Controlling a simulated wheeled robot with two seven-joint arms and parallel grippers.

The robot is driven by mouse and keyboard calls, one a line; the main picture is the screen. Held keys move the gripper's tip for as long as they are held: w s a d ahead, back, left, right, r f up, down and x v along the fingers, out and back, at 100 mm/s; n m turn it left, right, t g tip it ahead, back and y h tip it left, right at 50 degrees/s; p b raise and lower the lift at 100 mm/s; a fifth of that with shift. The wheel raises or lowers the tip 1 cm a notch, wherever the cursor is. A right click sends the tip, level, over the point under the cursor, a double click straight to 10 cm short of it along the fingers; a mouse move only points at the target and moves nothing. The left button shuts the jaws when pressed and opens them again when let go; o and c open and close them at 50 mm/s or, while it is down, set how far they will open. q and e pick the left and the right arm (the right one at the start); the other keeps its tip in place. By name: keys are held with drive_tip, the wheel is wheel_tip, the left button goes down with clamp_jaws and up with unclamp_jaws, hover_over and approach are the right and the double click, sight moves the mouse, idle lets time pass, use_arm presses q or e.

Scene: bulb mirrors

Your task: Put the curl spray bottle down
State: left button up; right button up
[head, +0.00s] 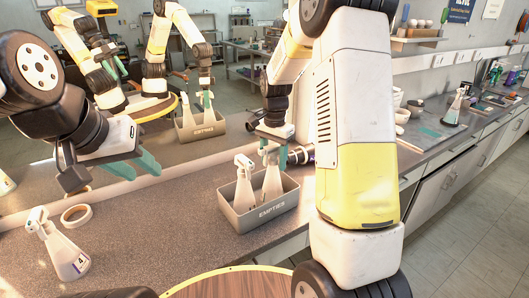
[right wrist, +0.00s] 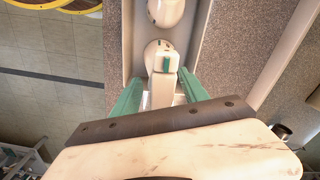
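The grey bin marked EMPTIES (head: 262,212) stands on the counter with two white spray bottles in it. The left bottle (head: 244,188) stands free. The right bottle (head: 272,182) is upright in the bin; its base is hidden by the front wall. My right gripper (head: 273,152) is at that bottle's head. In the right wrist view its teal fingers (right wrist: 160,95) stand apart on both sides of the spray head (right wrist: 163,65), with gaps showing. I cannot read which bottle is the curl spray. My left gripper (head: 136,166) is open and empty above the counter.
Another spray bottle labelled 4 (head: 66,258) stands at the front left, near a tape roll (head: 76,215). A mirror behind the counter repeats the bin and my arms. A round wooden surface (head: 230,285) is at the front. The counter between tape roll and bin is clear.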

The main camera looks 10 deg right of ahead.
wheel_tip(320, 180, up, 12)
drive_tip(key=shift+f, duration=0.25)
drive_tip(key=shift+s+r, duration=0.1)
drive_tip(key=shift+r, duration=0.25)
drive_tip(key=s+r+n+t, duration=0.1)
drive_tip(key=s+n+t, duration=0.1)
drive_tip(key=s, duration=0.6)
drive_tip(key=s+a+r+n+t+y, duration=0.1)
drive_tip(key=s+n, duration=0.3)
drive_tip(key=s, duration=0.4)
drive_tip(key=s+a+r+n+t+y, duration=0.1)
drive_tip(key=s+r+n+t, duration=0.2)
drive_tip(key=s, duration=0.5)
drive_tip(key=shift+a+r+n, duration=0.2)
drive_tip(key=shift+r+n, duration=0.05)
drive_tip(key=shift+n, duration=0.25)
drive_tip(key=shift+s, duration=0.1)
